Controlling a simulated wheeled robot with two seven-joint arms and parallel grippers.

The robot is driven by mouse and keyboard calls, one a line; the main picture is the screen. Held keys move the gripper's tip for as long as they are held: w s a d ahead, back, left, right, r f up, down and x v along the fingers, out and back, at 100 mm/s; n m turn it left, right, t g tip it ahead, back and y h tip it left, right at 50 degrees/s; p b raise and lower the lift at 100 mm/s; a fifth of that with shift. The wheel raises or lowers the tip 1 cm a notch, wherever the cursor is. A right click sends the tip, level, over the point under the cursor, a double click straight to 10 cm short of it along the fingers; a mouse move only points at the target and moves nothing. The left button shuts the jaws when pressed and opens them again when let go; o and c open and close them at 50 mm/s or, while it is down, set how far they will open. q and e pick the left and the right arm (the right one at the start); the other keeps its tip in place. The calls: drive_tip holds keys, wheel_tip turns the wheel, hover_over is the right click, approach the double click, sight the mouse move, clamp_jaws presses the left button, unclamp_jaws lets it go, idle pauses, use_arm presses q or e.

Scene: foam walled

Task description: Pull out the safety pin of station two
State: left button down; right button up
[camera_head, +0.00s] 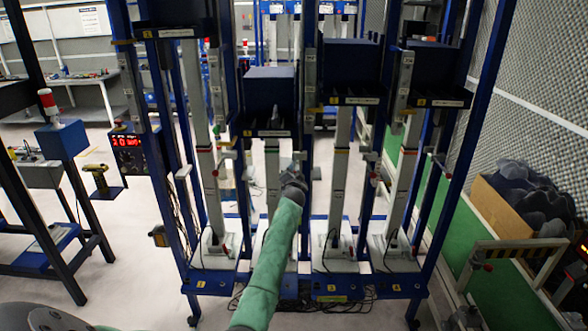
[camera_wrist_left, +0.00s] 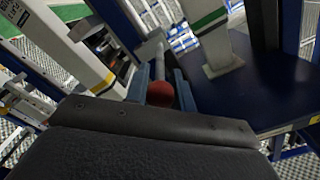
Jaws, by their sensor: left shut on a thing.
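My left arm with its green sleeve reaches up to the second column from the left of the blue rack. Its dark left gripper (camera_head: 297,165) is in front of that column, under a blue block. In the left wrist view the fingers of this gripper (camera_wrist_left: 162,88) are shut on a red ball knob (camera_wrist_left: 160,94), the safety pin's handle. A pale rod shows beyond the knob. Whether the pin sits in its hole I cannot tell. In the head view the gripper hides this pin. My right gripper is not in view.
The blue rack (camera_head: 440,190) has several columns with blue blocks and thin uprights close around my gripper. Cables lie under its base. A dark bench frame (camera_head: 60,240) stands left, and a cardboard box (camera_head: 500,212) with dark items right.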

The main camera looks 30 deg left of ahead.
use_arm(q)
drive_tip(key=shift+s+d+r, duration=0.1)
drive_tip(key=shift+s+d, duration=0.1)
drive_tip(key=shift+s, duration=0.1)
drive_tip(key=shift+f, duration=0.2)
drive_tip(key=c, duration=1.3)
unclamp_jaws()
drive_tip(key=shift+o, duration=0.6)
drive_tip(key=shift+r, duration=0.1)
drive_tip(key=shift+s+d+f+b, duration=0.2)
drive_tip(key=shift+s+d+b, duration=0.2)
drive_tip(key=shift+s, duration=0.2)
drive_tip(key=b+v, duration=0.2)
drive_tip(key=v, duration=0.4)
drive_tip(key=shift+s+d, duration=0.15)
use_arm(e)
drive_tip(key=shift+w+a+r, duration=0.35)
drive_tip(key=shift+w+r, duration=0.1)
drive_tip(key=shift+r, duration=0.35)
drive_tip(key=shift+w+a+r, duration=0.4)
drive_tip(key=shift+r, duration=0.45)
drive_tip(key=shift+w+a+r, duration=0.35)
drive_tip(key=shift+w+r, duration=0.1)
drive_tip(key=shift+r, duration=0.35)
use_arm(q)
drive_tip(key=shift+r, duration=0.15)
